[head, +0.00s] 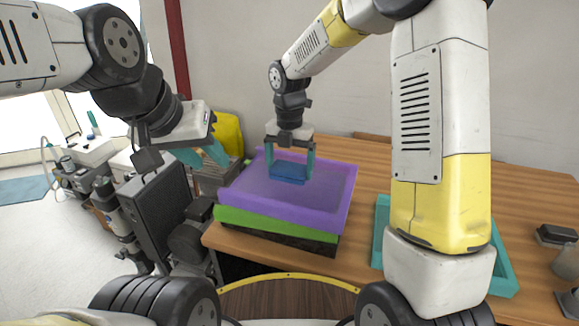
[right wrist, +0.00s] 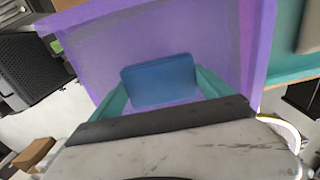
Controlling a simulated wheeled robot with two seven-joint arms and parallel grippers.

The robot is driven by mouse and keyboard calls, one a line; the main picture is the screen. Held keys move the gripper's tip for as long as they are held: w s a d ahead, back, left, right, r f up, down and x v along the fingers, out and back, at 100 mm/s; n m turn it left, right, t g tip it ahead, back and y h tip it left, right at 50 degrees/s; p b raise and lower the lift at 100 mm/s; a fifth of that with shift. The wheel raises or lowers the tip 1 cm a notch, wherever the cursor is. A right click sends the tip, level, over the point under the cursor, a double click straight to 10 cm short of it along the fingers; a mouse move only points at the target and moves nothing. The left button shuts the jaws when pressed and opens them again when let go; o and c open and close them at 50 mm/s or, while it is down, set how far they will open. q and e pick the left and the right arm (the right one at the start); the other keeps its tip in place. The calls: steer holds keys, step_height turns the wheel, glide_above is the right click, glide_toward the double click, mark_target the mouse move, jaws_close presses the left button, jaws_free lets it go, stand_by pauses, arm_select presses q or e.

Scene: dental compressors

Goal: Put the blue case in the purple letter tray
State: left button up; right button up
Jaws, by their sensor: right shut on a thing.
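The blue case (head: 288,174) is between the fingers of my right gripper (head: 290,172), over the inside of the purple letter tray (head: 235,208). My right gripper is shut on the case, which also shows between the teal fingers in the right wrist view (right wrist: 158,80). I cannot tell whether the case touches the tray floor. The purple tray (right wrist: 90,45) fills most of the right wrist view behind the case. My left gripper (head: 203,156) hangs left of the tray, away from it, with its teal fingers apart and nothing seen between them.
The purple tray rests on a green tray (head: 275,232) and a dark one at the wooden table's (head: 365,240) left end. A teal tray (head: 505,272) lies right, partly behind my right arm. Dark small objects (head: 556,235) sit at the far right. Dental equipment (head: 150,210) stands left.

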mark_target(290, 178)
steer(key=shift+f, duration=1.85)
steer(key=o, duration=1.1)
steer(key=shift+f, duration=0.1)
steer(key=shift+o, duration=0.2)
step_height(290, 178, up, 12)
steer(key=shift+r, duration=0.1)
steer(key=s+d+r+m+t, duration=0.2)
steer(key=s+d+m, duration=0.2)
steer(key=s+m, duration=0.3)
steer(key=s+d+r+m+t+y, duration=0.1)
steer(key=s+d+m, duration=0.4)
steer(key=m, duration=0.9)
steer(key=s+d+r+m+t+y, duration=0.1)
steer(key=s+d+r+m+t, duration=0.2)
steer(key=s+d+r+m, duration=0.2)
steer(key=s+m, duration=0.3)
steer(key=m, duration=0.2)
steer(key=shift+s, duration=0.35)
